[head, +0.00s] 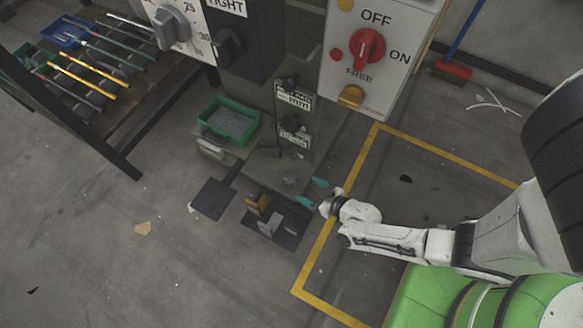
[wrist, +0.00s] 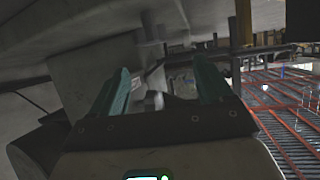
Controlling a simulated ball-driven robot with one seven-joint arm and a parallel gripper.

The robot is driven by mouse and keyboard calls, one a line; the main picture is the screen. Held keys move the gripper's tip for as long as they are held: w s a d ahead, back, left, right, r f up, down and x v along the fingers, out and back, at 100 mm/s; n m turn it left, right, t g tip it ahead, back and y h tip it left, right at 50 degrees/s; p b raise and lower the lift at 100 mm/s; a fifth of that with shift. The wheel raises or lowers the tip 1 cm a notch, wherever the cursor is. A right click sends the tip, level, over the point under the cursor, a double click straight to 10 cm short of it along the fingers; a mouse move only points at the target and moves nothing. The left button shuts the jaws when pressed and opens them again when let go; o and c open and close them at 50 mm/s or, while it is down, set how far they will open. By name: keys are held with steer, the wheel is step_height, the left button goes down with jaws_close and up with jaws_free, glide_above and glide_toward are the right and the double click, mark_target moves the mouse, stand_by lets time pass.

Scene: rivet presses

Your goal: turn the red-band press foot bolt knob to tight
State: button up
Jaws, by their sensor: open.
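The press (head: 258,160) stands in the middle of the head view, with a flat grey foot. A small grey knob (head: 290,180) sits low on that foot. No red band is clearly visible. My gripper (head: 312,190) is low beside the foot, just right of the small knob, with its teal fingers spread and nothing held. In the wrist view the open fingers (wrist: 165,85) frame a blurred grey knob-like piece (wrist: 154,100) ahead, close to a dark metal surface. I cannot tell whether a finger touches it.
A panel with a red knob (head: 367,48) and a TIGHT panel with a black knob (head: 228,46) hang above. A green bin (head: 230,120) is behind left; pedals (head: 272,222) lie in front. Yellow floor lines (head: 318,262) run nearby. Open floor is at left.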

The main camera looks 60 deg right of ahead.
mark_target(292, 178)
steer(key=shift+h, duration=0.3)
steer(key=b+x, duration=0.1)
steer(key=x, duration=0.2)
steer(key=b+x, duration=0.2)
steer(key=x, duration=0.1)
steer(key=f+b+x, duration=0.1)
steer(key=b+x, duration=0.1)
steer(key=x, duration=0.1)
steer(key=shift+s+d, duration=0.15)
steer(key=shift+d, duration=0.3)
steer(key=shift+w+d+f+b, duration=0.1)
steer(key=shift+w+d+b, duration=0.1)
steer(key=shift+w+b, duration=0.45)
steer(key=c, duration=1)
steer(key=shift+o, duration=0.2)
